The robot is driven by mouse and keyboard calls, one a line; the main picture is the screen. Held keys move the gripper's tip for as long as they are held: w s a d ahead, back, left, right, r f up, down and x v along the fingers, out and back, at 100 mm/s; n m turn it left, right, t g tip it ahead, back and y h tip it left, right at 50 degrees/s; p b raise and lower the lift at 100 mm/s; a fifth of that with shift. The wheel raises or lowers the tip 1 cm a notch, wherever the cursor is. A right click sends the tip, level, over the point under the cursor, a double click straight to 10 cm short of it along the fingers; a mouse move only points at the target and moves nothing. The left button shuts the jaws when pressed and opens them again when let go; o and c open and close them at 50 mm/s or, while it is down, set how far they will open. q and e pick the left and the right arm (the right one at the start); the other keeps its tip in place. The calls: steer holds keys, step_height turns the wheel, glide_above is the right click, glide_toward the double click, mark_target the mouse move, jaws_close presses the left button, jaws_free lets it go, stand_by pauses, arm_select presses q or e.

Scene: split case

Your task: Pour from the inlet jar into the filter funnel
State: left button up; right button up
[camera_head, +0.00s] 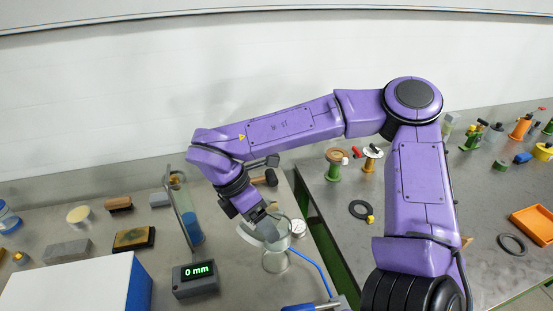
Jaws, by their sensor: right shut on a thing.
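My right gripper (262,217) comes in over the left bench with its wrist bent down. It is shut at a clear glass vessel (276,234), which I take for the inlet jar; the jaws partly cover it. Clear glass (275,262) also shows directly below; I cannot tell whether it is a separate piece or what it contains. A tall, tilted clear holder with blue inside (190,222) stands left of the gripper. I cannot make out for certain which glass piece is the filter funnel. My left gripper is not in view.
A grey meter (195,279) reading 0 mm stands in front. A blue tube (312,266) runs along the bench. A white and blue box (70,285) fills the front left. A gap separates the benches; an orange tray (535,224) and several spools lie right.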

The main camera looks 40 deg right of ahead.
steer(key=shift+f+y, duration=0.1)
steer(key=shift+y, duration=0.2)
stand_by(0.5)
steer(key=shift+r+y, duration=0.45)
steer(key=shift+y, duration=0.35)
stand_by(1.7)
steer(key=shift+d+f+n+y, duration=0.1)
steer(key=shift+f+n+y, duration=0.3)
steer(key=shift+y, duration=0.4)
stand_by(1.7)
steer(key=shift+r+y, duration=0.45)
steer(key=shift+y, duration=0.45)
stand_by(1.3)
